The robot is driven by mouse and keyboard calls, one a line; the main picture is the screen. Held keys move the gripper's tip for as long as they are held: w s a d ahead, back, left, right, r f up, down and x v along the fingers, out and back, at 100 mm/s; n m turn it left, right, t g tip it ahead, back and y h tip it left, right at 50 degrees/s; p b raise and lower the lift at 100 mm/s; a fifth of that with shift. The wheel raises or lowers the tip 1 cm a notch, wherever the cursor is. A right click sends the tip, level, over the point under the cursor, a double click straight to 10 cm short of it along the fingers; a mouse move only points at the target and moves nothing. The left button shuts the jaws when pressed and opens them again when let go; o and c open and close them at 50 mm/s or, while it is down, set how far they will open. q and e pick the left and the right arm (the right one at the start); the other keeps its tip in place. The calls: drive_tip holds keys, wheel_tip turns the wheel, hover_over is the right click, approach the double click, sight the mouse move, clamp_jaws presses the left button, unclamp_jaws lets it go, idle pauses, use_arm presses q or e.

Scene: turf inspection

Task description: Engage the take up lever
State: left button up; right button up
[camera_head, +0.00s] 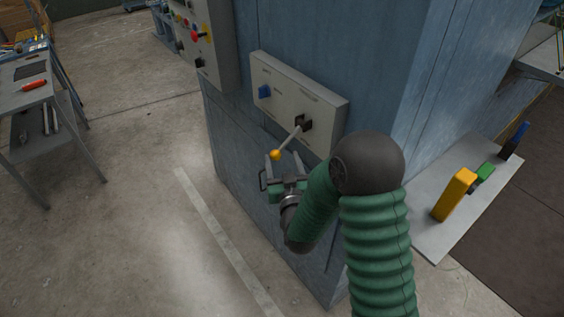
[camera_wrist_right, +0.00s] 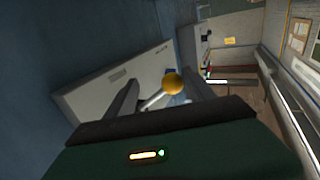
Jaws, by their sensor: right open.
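The lever is a grey rod with a yellow ball knob (camera_head: 275,155). It comes out of a black socket (camera_head: 304,123) on a pale control panel (camera_head: 322,101) on the blue machine and points down and to the left. My right gripper (camera_head: 283,160) is open, with its fingers at the knob end of the lever. In the right wrist view the knob (camera_wrist_right: 172,84) shows between the two fingers, beyond the gripper body; whether a finger touches it I cannot tell. My left gripper is not in view.
A blue switch (camera_head: 264,91) sits on the same panel. A second box (camera_head: 201,40) with red and black controls is at the upper left. A shelf (camera_head: 428,240) with a yellow block stands at right. A workbench (camera_head: 28,66) is far left. The floor between is clear.

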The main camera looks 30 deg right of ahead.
sight(271, 156)
drive_tip(key=w, duration=0.1)
drive_tip(key=w+a, duration=0.1)
drive_tip(key=w+r, duration=0.1)
drive_tip(key=shift+a, duration=0.5)
drive_tip(key=shift+s+d+f, duration=0.15)
drive_tip(key=shift+s+d, duration=0.05)
drive_tip(key=shift+d, duration=0.6)
drive_tip(key=c, duration=0.5)
drive_tip(key=shift+d, duration=0.15)
drive_tip(key=shift+c, duration=2.5)
drive_tip(key=shift+w+a, duration=0.15)
drive_tip(key=shift+a, duration=0.2)
clamp_jaws()
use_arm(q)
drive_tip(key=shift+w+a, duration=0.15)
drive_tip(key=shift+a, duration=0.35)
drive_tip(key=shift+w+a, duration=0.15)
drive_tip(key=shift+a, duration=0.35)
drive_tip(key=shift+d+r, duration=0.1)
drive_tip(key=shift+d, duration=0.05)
use_arm(e)
drive_tip(key=shift+d, duration=0.2)
drive_tip(key=shift+r, duration=0.2)
